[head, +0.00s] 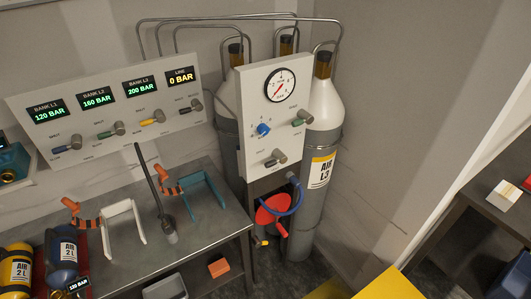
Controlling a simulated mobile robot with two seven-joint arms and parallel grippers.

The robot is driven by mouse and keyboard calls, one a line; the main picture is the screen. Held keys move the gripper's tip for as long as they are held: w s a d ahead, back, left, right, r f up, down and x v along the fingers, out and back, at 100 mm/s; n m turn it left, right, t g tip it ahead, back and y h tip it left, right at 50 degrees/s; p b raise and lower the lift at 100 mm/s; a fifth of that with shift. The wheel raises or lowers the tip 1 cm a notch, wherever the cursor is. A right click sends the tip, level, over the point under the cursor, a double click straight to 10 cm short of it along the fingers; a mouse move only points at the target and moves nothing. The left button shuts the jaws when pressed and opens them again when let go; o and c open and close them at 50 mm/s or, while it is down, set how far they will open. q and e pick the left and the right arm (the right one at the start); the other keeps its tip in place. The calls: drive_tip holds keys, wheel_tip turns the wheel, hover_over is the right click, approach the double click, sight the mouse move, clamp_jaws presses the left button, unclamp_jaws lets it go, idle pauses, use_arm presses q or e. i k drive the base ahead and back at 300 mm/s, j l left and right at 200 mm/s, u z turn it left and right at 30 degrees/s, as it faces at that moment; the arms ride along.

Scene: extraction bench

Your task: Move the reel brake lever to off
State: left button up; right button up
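A red reel (272,209) sits low under the white gauge panel, at the right end of the bench, with a blue hose (297,197) looped at its right side. A small yellow-tipped lever (262,243) sticks out below the reel at the left, and a red handle-like part (282,230) shows at its lower right. I cannot tell for sure which of these is the brake lever, and no off mark can be read. Neither of my grippers is in view.
The gauge panel (252,127) stands above the reel, before grey cylinders (321,170). The metal bench (195,245) holds white and teal brackets, a dark upright rod (155,182) and small air bottles. Yellow surfaces (392,285) fill the bottom right; a dark shelf (485,215) stands far right.

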sight(254, 239)
drive_tip(key=k, duration=0.3)
drive_tip(key=j+z, duration=0.2)
drive_tip(key=j, duration=0.25)
drive_tip(key=i+j+z, duration=0.15)
drive_tip(key=j, duration=0.2)
drive_tip(key=i+j+z, duration=0.15)
drive_tip(key=j, duration=0.2)
drive_tip(key=i+l+u, duration=0.45)
drive_tip(key=u, duration=0.15)
drive_tip(key=i+l+u, duration=0.25)
drive_tip(key=l, duration=0.2)
drive_tip(key=i+l+u, duration=0.1)
drive_tip(key=l+u, duration=0.2)
drive_tip(key=i+l+u, duration=0.1)
drive_tip(key=l+u, duration=0.2)
drive_tip(key=l, duration=0.15)
drive_tip(key=l+u, duration=0.3)
drive_tip(key=l, duration=0.15)
drive_tip(key=l+u, duration=0.3)
drive_tip(key=l, duration=0.15)
drive_tip(key=i, duration=0.05)
